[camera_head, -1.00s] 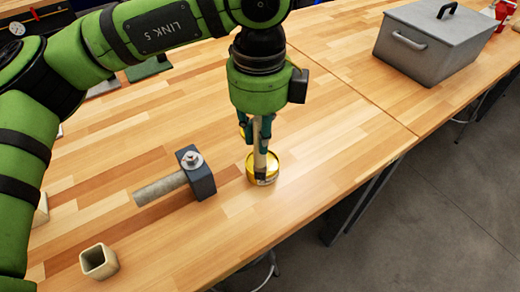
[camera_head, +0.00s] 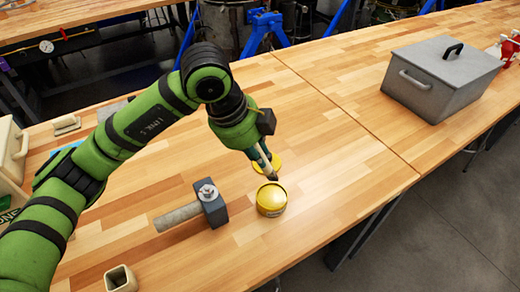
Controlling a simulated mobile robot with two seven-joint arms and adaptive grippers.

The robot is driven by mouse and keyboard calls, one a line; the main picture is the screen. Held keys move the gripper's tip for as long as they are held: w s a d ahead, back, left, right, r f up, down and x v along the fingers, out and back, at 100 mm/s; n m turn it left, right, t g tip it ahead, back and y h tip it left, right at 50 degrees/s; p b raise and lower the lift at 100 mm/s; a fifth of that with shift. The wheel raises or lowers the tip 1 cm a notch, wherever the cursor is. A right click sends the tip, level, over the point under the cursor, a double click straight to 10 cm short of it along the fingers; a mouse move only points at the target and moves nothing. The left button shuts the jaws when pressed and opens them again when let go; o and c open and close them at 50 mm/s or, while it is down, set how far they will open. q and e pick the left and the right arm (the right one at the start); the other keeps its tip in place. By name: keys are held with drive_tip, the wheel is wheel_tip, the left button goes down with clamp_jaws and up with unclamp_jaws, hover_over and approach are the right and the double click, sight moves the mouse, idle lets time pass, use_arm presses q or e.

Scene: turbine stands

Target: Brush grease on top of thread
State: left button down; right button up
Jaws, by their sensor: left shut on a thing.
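My left gripper (camera_head: 258,155) is shut on a brush (camera_head: 266,168), which tilts with its dark bristles down. The bristle tip shows just above the far rim of an open yellow grease tin (camera_head: 271,211); I cannot tell if it touches. Fine thread is too small to make out. My right gripper is out of view.
A grey lidded metal box (camera_head: 430,88) stands on the wooden table (camera_head: 330,150) at right. A small square hollow piece (camera_head: 120,279) is at the front left. A beige case (camera_head: 12,155) is at the left edge. The table right of the tin is clear.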

use_arm(q)
drive_tip(key=shift+f+b, duration=1.5)
drive_tip(key=shift+f, duration=1.35)
drive_tip(key=shift+f+b, duration=0.5)
drive_tip(key=shift+f, duration=0.05)
drive_tip(key=shift+s+f, duration=0.1)
idle(0.3)
drive_tip(key=shift+r+p, duration=1.85)
drive_tip(key=shift+r, duration=1.75)
drive_tip(key=shift+f, duration=0.1)
